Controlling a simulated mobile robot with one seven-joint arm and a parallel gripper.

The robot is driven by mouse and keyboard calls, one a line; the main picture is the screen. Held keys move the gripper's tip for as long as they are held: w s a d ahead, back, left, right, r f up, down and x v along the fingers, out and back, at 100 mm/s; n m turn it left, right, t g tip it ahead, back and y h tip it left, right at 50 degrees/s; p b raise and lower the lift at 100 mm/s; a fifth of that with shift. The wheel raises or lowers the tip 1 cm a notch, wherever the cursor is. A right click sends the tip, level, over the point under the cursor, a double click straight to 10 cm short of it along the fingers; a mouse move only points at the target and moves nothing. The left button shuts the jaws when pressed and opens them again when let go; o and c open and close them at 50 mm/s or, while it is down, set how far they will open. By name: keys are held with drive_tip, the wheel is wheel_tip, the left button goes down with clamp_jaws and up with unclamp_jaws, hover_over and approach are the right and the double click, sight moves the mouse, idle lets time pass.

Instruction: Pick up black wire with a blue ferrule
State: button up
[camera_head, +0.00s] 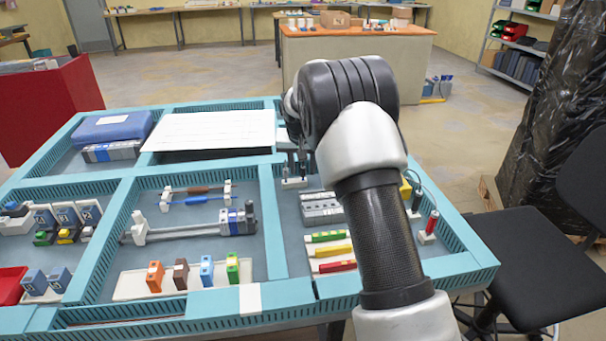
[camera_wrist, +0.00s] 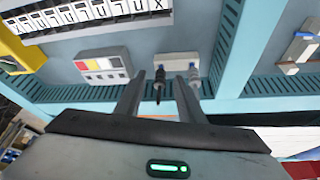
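In the wrist view my gripper (camera_wrist: 159,80) is open, its two fingers apart. A small white block (camera_wrist: 177,62) lies just beyond the fingertips. A thin black piece (camera_wrist: 158,90) stands at it and shows between the fingers; I see no grip on it. In the head view the white block (camera_head: 294,183) sits beside my arm, which hides most of my gripper.
A rack holds a brown wire (camera_head: 200,189) and a blue wire (camera_head: 200,200) in the middle compartment. Coloured blocks (camera_head: 206,269) stand in front. A white board (camera_head: 212,129) lies at the back. Teal dividers (camera_head: 268,215) rise between compartments. A red-handled upright tool (camera_head: 431,222) stands at right.

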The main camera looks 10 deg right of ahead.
drive_tip(key=shift+x, duration=0.85)
drive_tip(key=shift+r, duration=0.1)
clamp_jaws()
drive_tip(key=shift+r, duration=0.1)
